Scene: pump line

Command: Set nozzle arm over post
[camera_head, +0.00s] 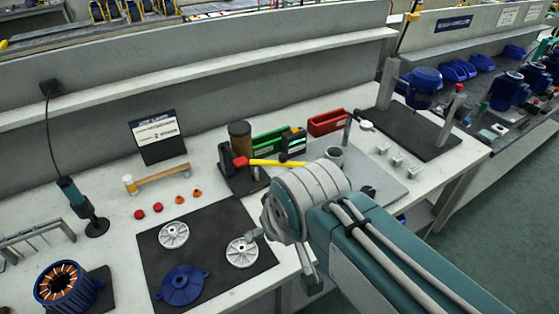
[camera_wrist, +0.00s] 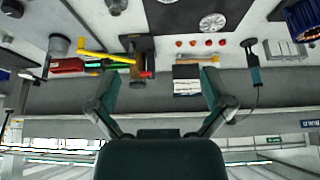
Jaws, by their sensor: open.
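A yellow arm (camera_head: 278,163), which looks like the nozzle arm, reaches right from a dark stand with a brown cylinder (camera_head: 240,138). A red part (camera_head: 240,162) sits at its left end. In the wrist view the yellow arm (camera_wrist: 105,56) ends in a short bend near a grey cup-like cylinder (camera_wrist: 59,44). That grey cylinder (camera_head: 334,155) stands just right of the arm's end in the head view. A thin upright post (camera_head: 347,130) stands behind it; I cannot tell which is the task's post. My gripper (camera_wrist: 160,76) is open and empty, apart from these things. Its fingers are not clear in the head view.
A green bin (camera_head: 270,142) and a red bin (camera_head: 328,122) stand behind the yellow arm. A dark mat (camera_head: 205,250) holds pale discs and a blue flange. A shelf edge runs along the back.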

